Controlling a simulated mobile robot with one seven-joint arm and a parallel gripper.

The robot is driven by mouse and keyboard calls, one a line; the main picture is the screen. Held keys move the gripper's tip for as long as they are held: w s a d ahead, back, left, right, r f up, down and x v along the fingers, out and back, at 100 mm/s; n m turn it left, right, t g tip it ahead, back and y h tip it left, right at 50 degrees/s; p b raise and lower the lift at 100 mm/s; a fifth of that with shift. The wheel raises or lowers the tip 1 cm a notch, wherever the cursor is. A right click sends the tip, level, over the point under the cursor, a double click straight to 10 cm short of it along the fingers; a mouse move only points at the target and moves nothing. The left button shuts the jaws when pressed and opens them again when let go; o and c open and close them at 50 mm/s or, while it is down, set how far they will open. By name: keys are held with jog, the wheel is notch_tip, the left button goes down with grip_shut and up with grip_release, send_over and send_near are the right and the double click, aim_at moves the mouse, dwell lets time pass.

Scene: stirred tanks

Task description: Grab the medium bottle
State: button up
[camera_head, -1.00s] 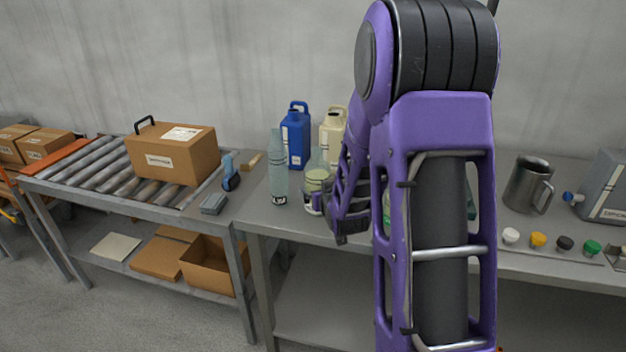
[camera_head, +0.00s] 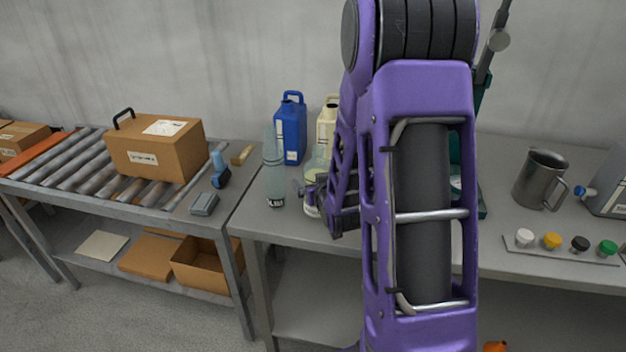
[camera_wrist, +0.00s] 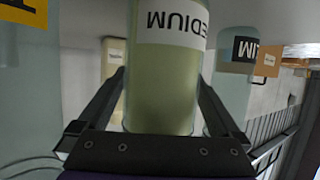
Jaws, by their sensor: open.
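The medium bottle (camera_wrist: 165,75) fills the middle of the wrist view, a clear bottle with yellow-green liquid and a white band lettered MEDIUM, upside down in that picture. My gripper (camera_wrist: 162,90) is open, with one finger on each side of the bottle. I cannot tell whether either finger touches it. In the head view the medium bottle (camera_head: 314,168) stands on the bench, partly hidden by my purple arm, and my gripper is mostly hidden there.
A tall clear bottle (camera_head: 274,178) stands close to the left, with a blue jug (camera_head: 291,130) and a cream jug (camera_head: 326,125) behind. Another labelled bottle (camera_wrist: 235,65) stands close in the wrist view. A steel mug (camera_head: 538,180) and coloured caps (camera_head: 551,241) are right.

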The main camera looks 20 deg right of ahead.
jog(key=shift+w, duration=0.1)
jog(key=shift+c, duration=0.2)
grip_shut()
dwell(0.4)
